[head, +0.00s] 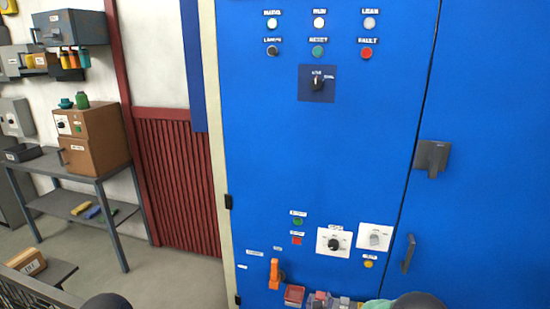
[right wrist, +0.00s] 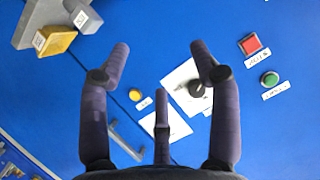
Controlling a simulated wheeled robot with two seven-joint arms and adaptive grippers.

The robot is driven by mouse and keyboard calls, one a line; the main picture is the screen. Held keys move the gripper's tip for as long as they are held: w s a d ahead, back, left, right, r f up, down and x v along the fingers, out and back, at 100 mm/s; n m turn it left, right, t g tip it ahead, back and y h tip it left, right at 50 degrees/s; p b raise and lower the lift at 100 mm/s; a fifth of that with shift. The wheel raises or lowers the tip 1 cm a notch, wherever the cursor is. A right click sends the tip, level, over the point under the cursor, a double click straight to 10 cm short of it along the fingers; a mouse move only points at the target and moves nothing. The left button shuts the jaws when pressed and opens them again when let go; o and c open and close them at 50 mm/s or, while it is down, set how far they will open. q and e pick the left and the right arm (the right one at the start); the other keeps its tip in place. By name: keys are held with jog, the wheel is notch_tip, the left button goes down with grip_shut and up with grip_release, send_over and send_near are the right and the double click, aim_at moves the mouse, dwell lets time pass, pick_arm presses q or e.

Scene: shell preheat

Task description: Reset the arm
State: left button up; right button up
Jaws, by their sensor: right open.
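My right gripper (right wrist: 160,55) is open and empty in the right wrist view, its fingers spread in front of the blue cabinet (right wrist: 85,75). Between and beyond the fingers is a black knob (right wrist: 196,88) on a white plate. A red square button (right wrist: 250,44) and a green round button (right wrist: 269,79) are right of the fingers. A yellow button (right wrist: 135,95) shows between the fingers. In the head view, dark rounded parts of mine show at the bottom edge, but no fingers of either gripper can be made out there.
The blue cabinet (head: 300,150) fills the right side, with a black selector (head: 317,84), an orange lever (head: 275,273) and a grey door handle (head: 409,253) standing out. A grey table (head: 75,180) with a brown box stands left. Floor (head: 180,275) between them is clear.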

jog(key=s+a+f+n+g+y, duration=0.1)
jog(key=s+a+f+g+y, duration=0.15)
jog(key=s+f, duration=0.55)
jog(key=s+a+f+g+y, duration=0.15)
jog(key=s+f+g, duration=0.35)
jog(key=s, duration=0.5)
jog(key=s+a+f+g+y, duration=0.1)
jog(key=s+f+g, duration=0.1)
jog(key=s, duration=0.7)
jog(key=s+a+f+g+y, duration=0.1)
jog(key=s+a+f+g, duration=0.1)
jog(key=s, duration=0.8)
jog(key=shift+f+n+g, duration=0.15)
jog(key=shift+n+g, duration=0.15)
jog(key=shift+g, duration=0.25)
jog(key=shift+a, duration=0.1)
